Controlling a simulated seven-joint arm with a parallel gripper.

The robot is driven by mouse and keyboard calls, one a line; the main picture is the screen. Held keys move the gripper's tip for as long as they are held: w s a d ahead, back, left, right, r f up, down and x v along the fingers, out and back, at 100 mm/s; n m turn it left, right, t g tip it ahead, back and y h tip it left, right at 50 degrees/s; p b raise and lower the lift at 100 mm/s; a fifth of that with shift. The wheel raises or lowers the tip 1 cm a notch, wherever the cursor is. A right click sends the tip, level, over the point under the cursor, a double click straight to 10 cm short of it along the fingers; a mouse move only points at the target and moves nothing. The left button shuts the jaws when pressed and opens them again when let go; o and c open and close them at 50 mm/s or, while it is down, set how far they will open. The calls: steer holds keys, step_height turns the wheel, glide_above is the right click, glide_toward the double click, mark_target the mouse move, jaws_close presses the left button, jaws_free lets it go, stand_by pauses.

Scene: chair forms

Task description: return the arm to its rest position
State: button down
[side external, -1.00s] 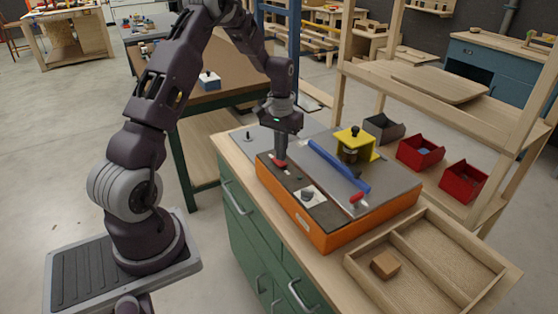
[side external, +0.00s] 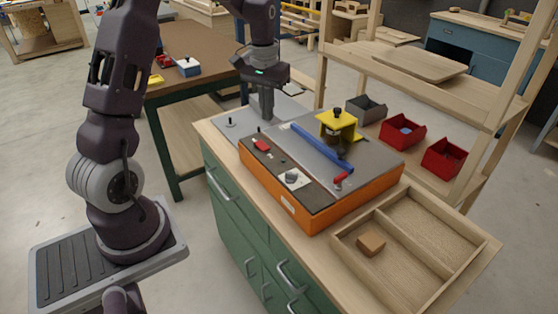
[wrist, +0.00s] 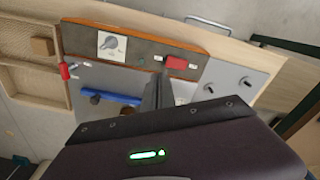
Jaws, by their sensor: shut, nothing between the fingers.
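My gripper (side external: 267,117) is shut and empty. It hangs above the back-left end of the orange-sided machine (side external: 313,218), near the grey plate, and looks clear of the surface. In the wrist view its closed fingers (wrist: 158,92) point toward the machine, beside the red switch (wrist: 177,65). The red switch also shows in the side view (side external: 262,145) on the dark control strip, left of the dial (side external: 292,178). My arm rises from its base at the left and reaches over to the machine.
A blue bar (side external: 322,149), a yellow guard (side external: 338,124) and a red-handled lever (side external: 341,179) are on the machine top. A wooden tray (side external: 463,241) with a wooden block (side external: 371,244) is at the front right. Red bins (side external: 402,132) and wooden shelving stand behind.

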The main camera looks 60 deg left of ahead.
steer(key=s+d+r+m+t, duration=0.2)
steer(key=s+d+r, duration=0.4)
steer(key=d+r, duration=0.4)
steer(key=s+d+r+m+t, duration=0.1)
steer(key=s+d+m+t, duration=0.1)
steer(key=s+d, duration=0.5)
steer(key=s+d+r+m+t, duration=0.1)
steer(key=s+d, duration=0.2)
steer(key=s, duration=0.7)
steer(key=w+a+r+g, duration=0.1)
steer(key=w+a+g, duration=0.1)
steer(key=w+a, duration=0.45)
steer(key=w+a+g, duration=0.1)
steer(key=w+a, duration=0.3)
steer(key=w, duration=0.6)
steer(key=w+a+f+g, duration=0.1)
steer(key=w+a+f, duration=0.2)
steer(key=a+f, duration=0.2)
steer(key=w+a+f+g, duration=0.1)
steer(key=w+a+f, duration=0.3)
steer(key=a, duration=0.7)
steer(key=shift+f+g, duration=0.3)
steer(key=shift+f, duration=0.15)
steer(key=shift+w+f, duration=0.1)
